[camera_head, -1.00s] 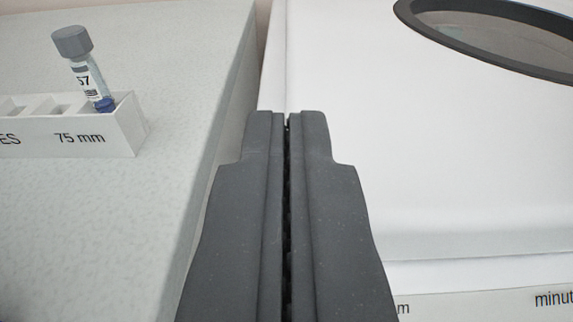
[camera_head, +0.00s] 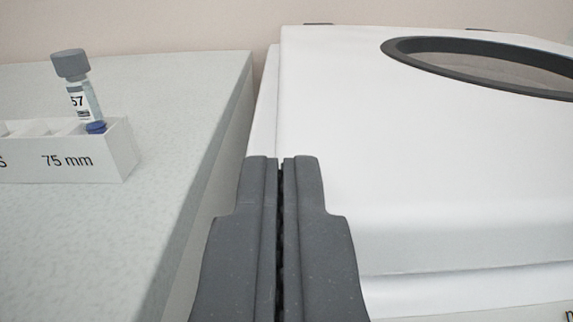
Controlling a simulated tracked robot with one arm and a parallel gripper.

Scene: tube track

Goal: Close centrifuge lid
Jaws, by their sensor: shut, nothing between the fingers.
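The centrifuge's white lid (camera_head: 430,150) fills the right side of the view. It lies flat over the body, with a dark-rimmed oval window (camera_head: 400,50) near its far right part. A thin seam runs along its front edge, above the front panel (camera_head: 470,298). My gripper (camera_head: 281,160) is shut and empty, its dark fingers pressed together. The fingertips show in front of the lid's left edge. I cannot tell whether they touch the lid.
A grey speckled worktop (camera_head: 170,120) is at the left, its edge running beside the centrifuge. A white rack (camera_head: 100,160) marked "75 mm" stands on it, with a grey-capped tube (camera_head: 82,95) tilted in it. A beige wall (camera_head: 150,25) is behind.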

